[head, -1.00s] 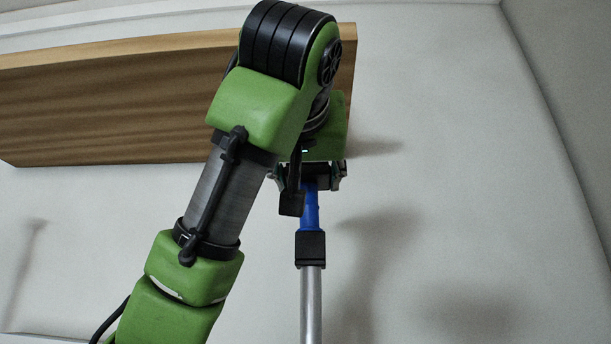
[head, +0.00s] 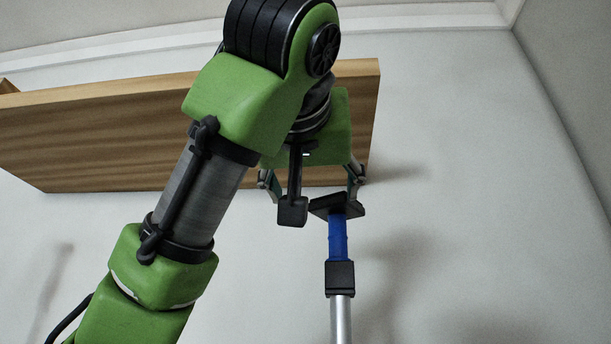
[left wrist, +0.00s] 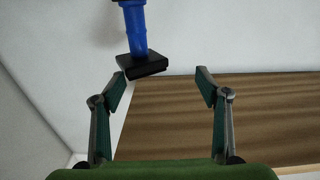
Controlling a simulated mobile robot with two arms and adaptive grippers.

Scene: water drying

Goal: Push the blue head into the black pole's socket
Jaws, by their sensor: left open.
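The blue head (head: 338,238) stands upright on the pole in the head view, with a flat black plate (head: 340,206) on top. Its lower end meets the black socket (head: 339,278) on a silver pole (head: 341,322); how deep it sits I cannot tell. My left gripper (head: 314,198) is open and empty, just above and left of the plate. In the left wrist view the plate (left wrist: 143,67) is just beyond the left-hand fingertip of the open gripper (left wrist: 160,73), and the blue head (left wrist: 134,28) shows behind it. My right gripper is not in view.
A wooden board (head: 120,140) is mounted on the pale wall behind my left arm; it also fills much of the left wrist view (left wrist: 240,110). The wall right of the pole is clear. A wall corner is at the far right.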

